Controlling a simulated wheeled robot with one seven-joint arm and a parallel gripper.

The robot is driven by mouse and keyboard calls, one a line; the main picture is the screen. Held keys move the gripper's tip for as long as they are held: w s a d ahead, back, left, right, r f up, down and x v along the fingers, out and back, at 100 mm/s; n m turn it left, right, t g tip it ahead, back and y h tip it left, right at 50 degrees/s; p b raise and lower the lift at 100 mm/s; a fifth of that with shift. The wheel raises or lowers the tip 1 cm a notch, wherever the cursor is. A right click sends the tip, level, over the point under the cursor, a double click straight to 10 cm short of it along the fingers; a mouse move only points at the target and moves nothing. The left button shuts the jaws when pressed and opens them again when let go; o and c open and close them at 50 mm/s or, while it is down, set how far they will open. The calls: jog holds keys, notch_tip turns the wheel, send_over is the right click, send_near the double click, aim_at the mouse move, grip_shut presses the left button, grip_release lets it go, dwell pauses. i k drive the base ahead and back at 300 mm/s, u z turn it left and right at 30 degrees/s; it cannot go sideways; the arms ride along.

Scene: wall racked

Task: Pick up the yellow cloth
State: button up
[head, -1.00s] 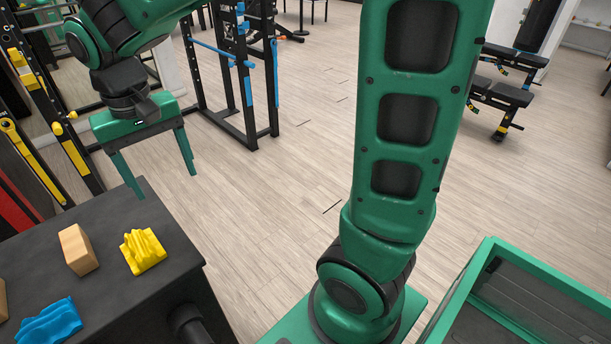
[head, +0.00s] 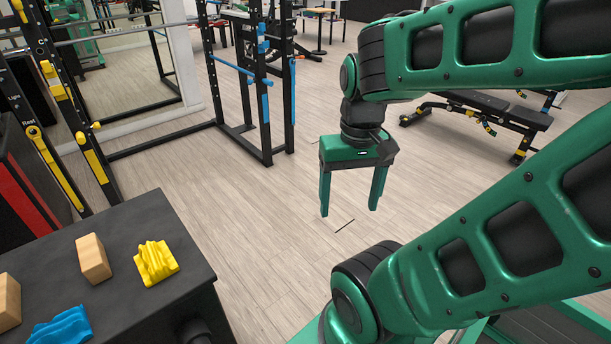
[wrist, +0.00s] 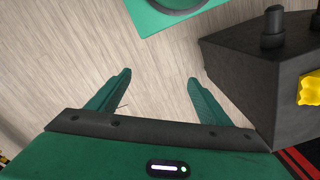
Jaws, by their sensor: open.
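The yellow cloth (head: 156,262) lies crumpled on the dark table top (head: 135,225), near its right edge. Part of it also shows at the right edge of the wrist view (wrist: 310,88). My gripper (head: 349,212) is open and empty, pointing down over the wooden floor, to the right of the table and apart from the cloth. Its two green fingers also show spread apart in the wrist view (wrist: 158,82), with only floor between them.
A wooden block (head: 93,259) stands just left of the yellow cloth. A blue cloth (head: 60,329) and another wooden block (head: 8,302) lie farther left. A black rack (head: 262,90) stands behind the table, and benches (head: 490,115) stand at the back right. Floor between is clear.

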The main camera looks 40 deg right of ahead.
aim_at(155, 261)
jog(key=u, duration=1.4)
jog(key=k, duration=0.95)
jog(key=z, duration=1.35)
jog(key=i, duration=1)
jog(key=u, duration=0.05)
